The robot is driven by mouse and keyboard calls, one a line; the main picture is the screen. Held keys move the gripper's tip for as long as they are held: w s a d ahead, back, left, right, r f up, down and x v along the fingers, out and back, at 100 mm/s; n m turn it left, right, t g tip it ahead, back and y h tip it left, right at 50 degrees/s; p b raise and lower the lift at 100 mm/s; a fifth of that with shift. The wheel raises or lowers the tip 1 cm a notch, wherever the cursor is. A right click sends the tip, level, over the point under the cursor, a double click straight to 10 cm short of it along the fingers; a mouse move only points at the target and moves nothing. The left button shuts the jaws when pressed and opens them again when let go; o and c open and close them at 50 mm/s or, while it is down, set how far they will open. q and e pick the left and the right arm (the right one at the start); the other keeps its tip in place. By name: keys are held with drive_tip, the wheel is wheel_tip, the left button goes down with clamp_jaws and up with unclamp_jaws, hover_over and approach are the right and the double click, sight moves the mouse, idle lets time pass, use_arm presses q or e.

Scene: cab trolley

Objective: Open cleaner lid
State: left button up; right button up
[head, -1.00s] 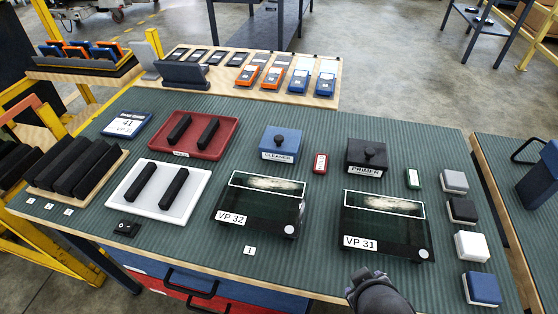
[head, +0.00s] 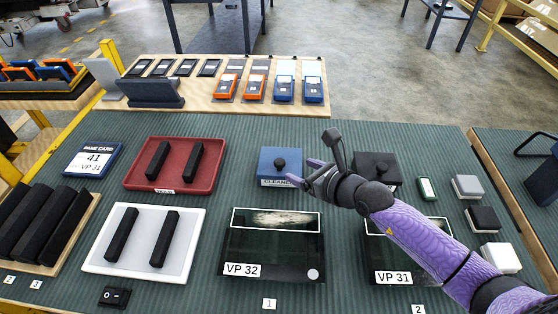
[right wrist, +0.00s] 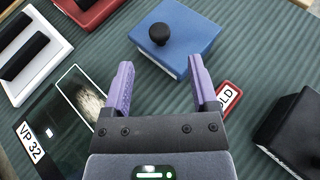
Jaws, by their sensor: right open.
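The cleaner box (head: 280,163) is blue with a black round knob on its lid and a label on its front. Its lid is closed. It sits in the middle of the bench behind the VP 32 panel. In the right wrist view the blue lid (right wrist: 190,35) and its knob (right wrist: 160,33) lie just beyond my fingertips. My right gripper (head: 308,172) is open and empty, at the right of the cleaner box. In the right wrist view its two purple fingers (right wrist: 160,75) stand apart with nothing between them. My left gripper is out of view.
The black primer box (head: 376,163) stands right of the cleaner, partly behind my right arm. A red tag (right wrist: 228,98) lies near the right finger. Panels VP 32 (head: 272,262) and VP 31 (head: 395,262) lie in front. A red tray (head: 212,181) is at left.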

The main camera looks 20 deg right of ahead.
sight(281, 162)
drive_tip(key=b+x, duration=0.2)
drive_tip(key=x, duration=0.4)
drive_tip(key=shift+w+a+f+b, duration=0.1)
drive_tip(key=shift+w+f+b, duration=0.15)
drive_tip(key=shift+b, duration=0.15)
drive_tip(key=shift+w+a, duration=0.15)
drive_tip(key=shift+w, duration=0.15)
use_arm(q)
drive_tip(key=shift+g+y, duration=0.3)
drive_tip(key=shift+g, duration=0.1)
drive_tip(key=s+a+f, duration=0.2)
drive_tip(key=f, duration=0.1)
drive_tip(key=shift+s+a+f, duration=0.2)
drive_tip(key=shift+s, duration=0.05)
use_arm(e)
clamp_jaws()
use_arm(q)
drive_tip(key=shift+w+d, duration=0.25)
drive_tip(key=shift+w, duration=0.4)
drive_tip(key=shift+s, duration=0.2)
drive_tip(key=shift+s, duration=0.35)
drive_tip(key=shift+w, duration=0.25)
